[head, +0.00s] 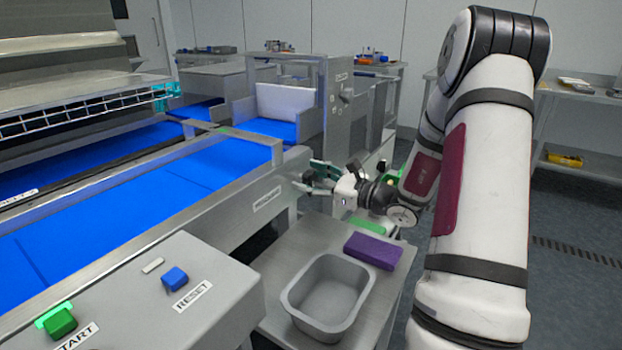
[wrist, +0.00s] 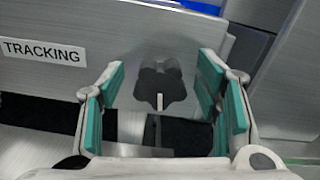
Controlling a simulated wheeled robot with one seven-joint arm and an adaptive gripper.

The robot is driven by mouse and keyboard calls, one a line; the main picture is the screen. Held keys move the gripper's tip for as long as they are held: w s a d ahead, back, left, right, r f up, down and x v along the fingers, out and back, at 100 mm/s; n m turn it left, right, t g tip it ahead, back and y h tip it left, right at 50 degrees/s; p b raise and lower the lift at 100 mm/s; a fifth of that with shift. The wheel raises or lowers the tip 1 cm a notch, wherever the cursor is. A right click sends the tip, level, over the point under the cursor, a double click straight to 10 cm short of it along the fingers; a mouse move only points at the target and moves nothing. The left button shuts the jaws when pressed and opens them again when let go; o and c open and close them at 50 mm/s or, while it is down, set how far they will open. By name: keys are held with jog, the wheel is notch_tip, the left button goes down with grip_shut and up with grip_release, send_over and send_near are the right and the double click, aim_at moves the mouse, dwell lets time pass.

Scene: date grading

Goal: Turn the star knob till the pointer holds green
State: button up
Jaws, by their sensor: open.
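The dark star knob (wrist: 160,84) sits on a grey metal panel in the middle of the wrist view, with a short white mark (wrist: 160,101) on its lower part. A label reading TRACKING (wrist: 41,51) is left of it. My gripper (wrist: 160,95) is open, with its teal-padded fingers on either side of the knob and apart from it. In the head view my gripper (head: 318,178) is at the side of the conveyor, and the knob is too small to make out there. I see no clear pointer or green zone of a gauge.
A steel side table below my gripper holds a grey tub (head: 294,296), a purple block (head: 373,250) and a green item (head: 367,226). The blue conveyor belt (head: 110,215) runs to the left. A control box (head: 215,300) with START and RESET buttons is in front.

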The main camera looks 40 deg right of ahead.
jog(key=v, duration=1.2)
dwell(0.3)
